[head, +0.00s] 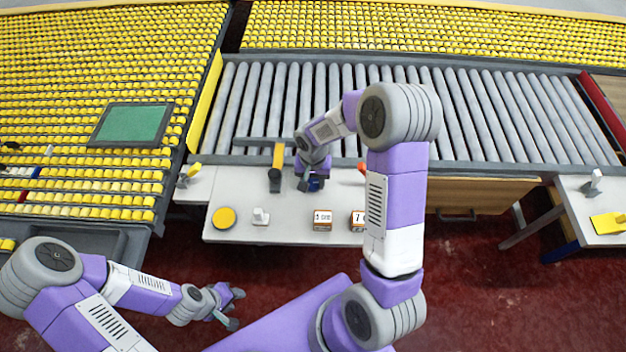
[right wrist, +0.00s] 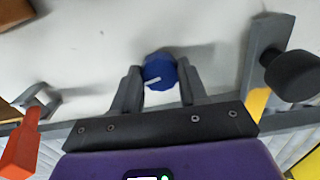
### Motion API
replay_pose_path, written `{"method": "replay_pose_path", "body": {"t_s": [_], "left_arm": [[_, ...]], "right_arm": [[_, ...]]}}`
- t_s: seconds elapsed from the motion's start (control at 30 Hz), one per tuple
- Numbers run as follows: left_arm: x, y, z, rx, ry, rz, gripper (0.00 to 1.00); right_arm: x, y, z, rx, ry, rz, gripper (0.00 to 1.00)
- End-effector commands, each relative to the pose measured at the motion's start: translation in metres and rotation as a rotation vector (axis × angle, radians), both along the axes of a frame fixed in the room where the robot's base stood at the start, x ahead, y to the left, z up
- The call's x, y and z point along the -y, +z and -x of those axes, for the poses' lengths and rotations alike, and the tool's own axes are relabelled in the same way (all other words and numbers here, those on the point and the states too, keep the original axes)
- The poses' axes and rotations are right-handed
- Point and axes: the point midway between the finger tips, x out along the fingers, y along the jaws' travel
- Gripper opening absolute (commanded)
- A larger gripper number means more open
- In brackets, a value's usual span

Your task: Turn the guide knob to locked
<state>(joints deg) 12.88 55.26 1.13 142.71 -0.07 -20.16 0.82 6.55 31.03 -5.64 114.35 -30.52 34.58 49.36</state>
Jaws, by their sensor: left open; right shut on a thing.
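The guide knob (right wrist: 160,72) is blue with a white pointer line, and it sits on the white table surface. In the right wrist view it lies between the two fingers of my right gripper (right wrist: 160,88), which is shut on it. The pointer line runs nearly sideways, slightly tilted. In the head view the knob (head: 316,184) is a small dark blue patch, mostly hidden by my right gripper (head: 308,182). My left gripper (head: 236,308) is open and empty, low in front of the table. Lock markings are not visible.
A yellow bar with a black knob (head: 278,160) stands just left of my right gripper. An orange-handled part (right wrist: 20,150) is on its other side. A yellow disc (head: 224,217), a white piece (head: 261,216) and small boxes (head: 323,219) line the white table (head: 285,237). Rollers lie behind.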

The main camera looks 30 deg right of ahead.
Motion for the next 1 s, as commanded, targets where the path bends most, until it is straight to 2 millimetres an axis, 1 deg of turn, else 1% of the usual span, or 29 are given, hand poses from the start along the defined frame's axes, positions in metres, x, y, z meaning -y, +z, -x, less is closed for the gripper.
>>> {"method": "replay_pose_path", "body": {"t_s": [0.57,1.0], "left_arm": [[0.000,0.005,0.000,0.000,0.000,0.000,0.43],[0.000,0.013,0.000,0.000,0.000,0.000,0.43]], "right_arm": [[0.001,0.001,0.000,0.002,0.541,0.000,0.13],[0.001,0.001,0.000,0.001,0.959,0.000,0.13]]}}
